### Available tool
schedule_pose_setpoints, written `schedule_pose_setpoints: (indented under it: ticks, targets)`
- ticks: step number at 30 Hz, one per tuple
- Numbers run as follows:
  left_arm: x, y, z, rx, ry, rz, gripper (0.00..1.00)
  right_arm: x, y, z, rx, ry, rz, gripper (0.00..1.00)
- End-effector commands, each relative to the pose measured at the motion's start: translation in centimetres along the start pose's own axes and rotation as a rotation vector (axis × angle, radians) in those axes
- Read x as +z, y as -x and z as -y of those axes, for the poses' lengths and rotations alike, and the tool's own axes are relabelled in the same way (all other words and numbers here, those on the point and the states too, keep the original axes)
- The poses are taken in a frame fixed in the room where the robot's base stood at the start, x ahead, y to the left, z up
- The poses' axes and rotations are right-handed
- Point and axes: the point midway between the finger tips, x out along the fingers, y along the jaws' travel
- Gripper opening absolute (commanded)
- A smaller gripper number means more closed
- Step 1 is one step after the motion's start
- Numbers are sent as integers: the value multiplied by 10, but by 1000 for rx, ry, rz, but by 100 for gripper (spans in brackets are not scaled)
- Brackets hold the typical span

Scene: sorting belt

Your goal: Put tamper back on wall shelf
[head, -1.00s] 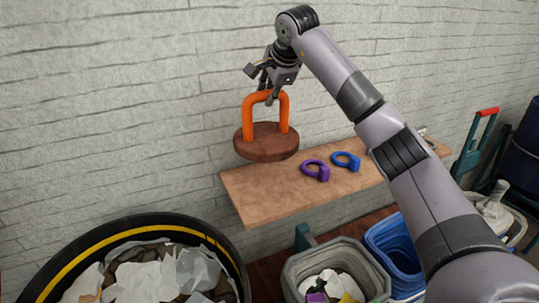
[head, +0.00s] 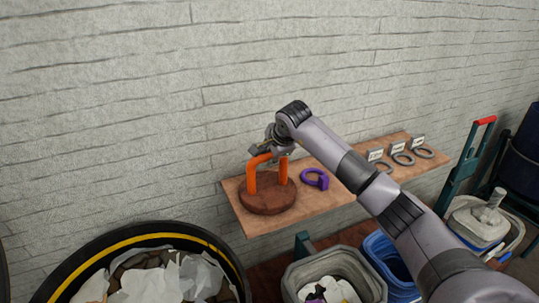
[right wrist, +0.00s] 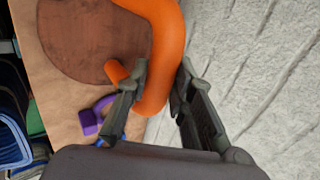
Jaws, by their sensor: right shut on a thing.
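The tamper (head: 267,197) has a round brown base and an orange loop handle. It is upright at the left end of the wooden wall shelf (head: 318,201), its base appearing to rest on the board. My right gripper (head: 272,152) is at the top of the handle and shut on it. In the right wrist view, the fingers (right wrist: 163,80) are either side of the orange handle (right wrist: 160,52), with the brown base beyond. The arm hides part of the shelf's middle. My left gripper is not in view.
A purple ring (head: 315,180) lies on the shelf just right of the tamper. Several grey rings with small tags (head: 402,158) are at the right end. Below stand a black-yellow rimmed bin (head: 140,240), a grey bin (head: 335,262) and a blue bin (head: 388,262).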

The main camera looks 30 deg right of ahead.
Motion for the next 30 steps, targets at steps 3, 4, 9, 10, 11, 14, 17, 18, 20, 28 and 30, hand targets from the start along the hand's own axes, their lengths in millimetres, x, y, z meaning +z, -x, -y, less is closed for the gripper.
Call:
schedule_pose_setpoints:
  ticks: [3,4,9,10,11,14,17,18,20,28,30]
  targets:
    - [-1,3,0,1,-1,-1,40,0,-2,0,-9,-1,1,0]
    - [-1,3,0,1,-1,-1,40,0,-2,0,-10,-1,1,0]
    - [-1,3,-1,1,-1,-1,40,0,-3,0,-11,-1,1,0]
    - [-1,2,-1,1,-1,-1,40,0,-3,0,-11,-1,1,0]
    - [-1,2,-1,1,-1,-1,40,0,-3,-1,-10,-1,1,0]
    - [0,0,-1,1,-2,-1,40,0,-8,-5,-2,0,-1,23]
    - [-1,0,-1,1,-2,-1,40,0,-7,-5,-2,0,-1,29]
    - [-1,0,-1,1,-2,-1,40,0,-7,-5,-2,0,-1,32]
    - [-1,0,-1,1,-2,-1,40,0,-7,-5,-2,0,-1,36]
    - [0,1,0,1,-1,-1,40,0,-7,-5,-2,0,-1,42]
    - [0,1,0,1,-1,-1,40,0,-7,-5,-2,0,-1,42]
